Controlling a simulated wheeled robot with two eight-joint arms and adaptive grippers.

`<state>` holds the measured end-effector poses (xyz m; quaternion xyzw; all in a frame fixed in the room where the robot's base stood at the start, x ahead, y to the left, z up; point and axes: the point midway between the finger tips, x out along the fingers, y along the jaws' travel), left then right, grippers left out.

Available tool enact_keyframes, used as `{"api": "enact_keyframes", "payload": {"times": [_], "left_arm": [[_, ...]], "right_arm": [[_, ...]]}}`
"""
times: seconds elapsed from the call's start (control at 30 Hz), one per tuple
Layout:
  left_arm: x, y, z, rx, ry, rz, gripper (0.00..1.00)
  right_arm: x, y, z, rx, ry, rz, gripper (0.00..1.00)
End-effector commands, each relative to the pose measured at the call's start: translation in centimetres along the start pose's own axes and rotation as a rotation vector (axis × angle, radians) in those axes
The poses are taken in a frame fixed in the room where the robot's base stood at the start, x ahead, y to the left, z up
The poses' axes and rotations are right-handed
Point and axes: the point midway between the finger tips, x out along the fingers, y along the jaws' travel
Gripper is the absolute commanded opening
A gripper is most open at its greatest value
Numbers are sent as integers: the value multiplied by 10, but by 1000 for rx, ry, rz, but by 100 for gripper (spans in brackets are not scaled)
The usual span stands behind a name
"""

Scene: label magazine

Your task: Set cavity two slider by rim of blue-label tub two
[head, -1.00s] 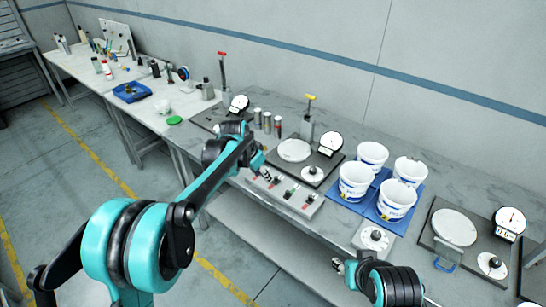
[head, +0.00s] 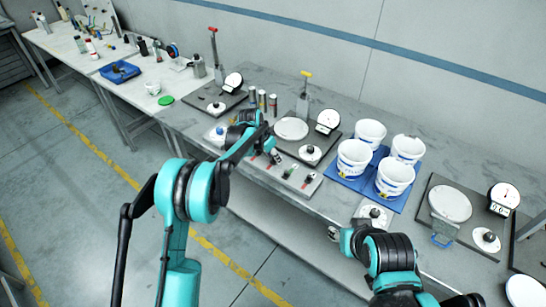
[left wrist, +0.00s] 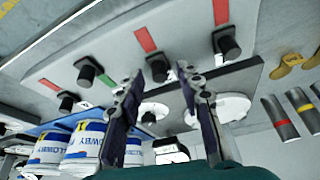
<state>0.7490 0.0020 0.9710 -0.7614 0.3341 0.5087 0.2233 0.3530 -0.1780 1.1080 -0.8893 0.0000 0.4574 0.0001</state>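The grey slider panel (head: 297,190) lies on the bench's front part, with several black slider knobs beside red and green strips. In the left wrist view its knobs include a middle one (left wrist: 157,72) beside a red strip and one at the right (left wrist: 229,47). My left gripper (head: 272,153) is at the panel's left end. In the left wrist view its fingers are apart (left wrist: 158,78), with the middle knob seen between them. Several white tubs with blue labels (head: 353,162) stand on blue mats; they also show at left (left wrist: 88,142). My right gripper (head: 334,234) is by the front edge; its fingers are unclear.
A dial box (head: 362,222) stands close to my right gripper. Plates with round gauges (head: 328,121) and a yellow-handled press (head: 305,90) stand behind the panel. Another gauge plate (head: 447,208) is at the right. A side bench at upper left holds a blue tray (head: 119,72).

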Motion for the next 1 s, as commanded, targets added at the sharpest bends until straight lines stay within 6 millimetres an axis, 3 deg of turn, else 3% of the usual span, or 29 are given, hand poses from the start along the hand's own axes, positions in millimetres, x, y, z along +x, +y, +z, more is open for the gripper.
{"api": "enact_keyframes", "payload": {"times": [0.2, 0.37, 0.6, 0.83, 1.0], "left_arm": [[0, 0, 0, 0, 0, 0, 36], [0, 0, 0, -1, 0, 0, 0], [-1, 0, 3, -1, 0, -1, 0], [-12, 6, 31, -2, -1, -1, 0], [-14, 8, 36, -1, -2, 0, 0]], "right_arm": [[0, 0, 0, 0, 0, 0, 40], [0, 0, 0, 0, 0, 0, 40], [0, 0, 0, 0, 0, 0, 40], [5, 0, 3, 0, 0, 0, 40], [4, 0, 3, 0, 0, 0, 40]]}}
